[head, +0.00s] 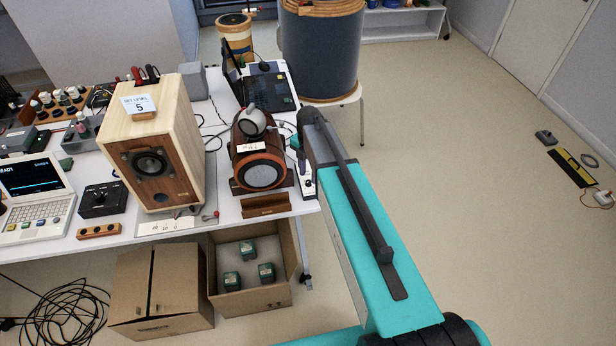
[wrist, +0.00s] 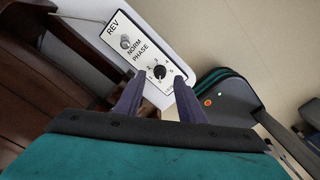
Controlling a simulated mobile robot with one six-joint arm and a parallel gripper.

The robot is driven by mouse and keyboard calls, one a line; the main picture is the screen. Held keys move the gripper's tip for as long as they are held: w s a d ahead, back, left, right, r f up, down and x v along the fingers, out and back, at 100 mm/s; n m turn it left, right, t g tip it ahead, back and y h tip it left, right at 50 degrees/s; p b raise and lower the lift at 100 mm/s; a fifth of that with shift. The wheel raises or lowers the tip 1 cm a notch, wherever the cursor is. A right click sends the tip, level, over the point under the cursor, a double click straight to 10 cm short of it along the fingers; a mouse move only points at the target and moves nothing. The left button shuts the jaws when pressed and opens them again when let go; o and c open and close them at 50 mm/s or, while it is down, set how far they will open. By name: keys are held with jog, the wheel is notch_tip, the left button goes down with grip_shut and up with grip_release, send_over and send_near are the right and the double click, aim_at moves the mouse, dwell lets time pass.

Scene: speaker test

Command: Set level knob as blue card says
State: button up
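A pale blue card (head: 140,104) on top of the wooden speaker reads "SET LEVEL 5". A black level knob (wrist: 160,72) sits on a white panel (wrist: 117,23) with a number scale, below a toggle switch marked REV, NORM and PHASE. Which number its pointer marks is too small to tell. My gripper (wrist: 158,76) is open, with its two purple fingers apart on either side of the knob in the wrist view. I cannot tell whether they touch it. In the head view, the panel (head: 307,184) stands at the table's right end, partly hidden by my arm.
A round wooden speaker (head: 262,174) stands just left of the panel. The large wooden speaker (head: 158,155) and a black box with a knob (head: 102,200) stand farther left. An open carton (head: 283,296) with dark cubes is below the table edge.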

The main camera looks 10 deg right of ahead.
aim_at(309, 182)
jog(key=shift+f+p, duration=0.5)
jog(key=shift+f, duration=1.1)
grip_shut()
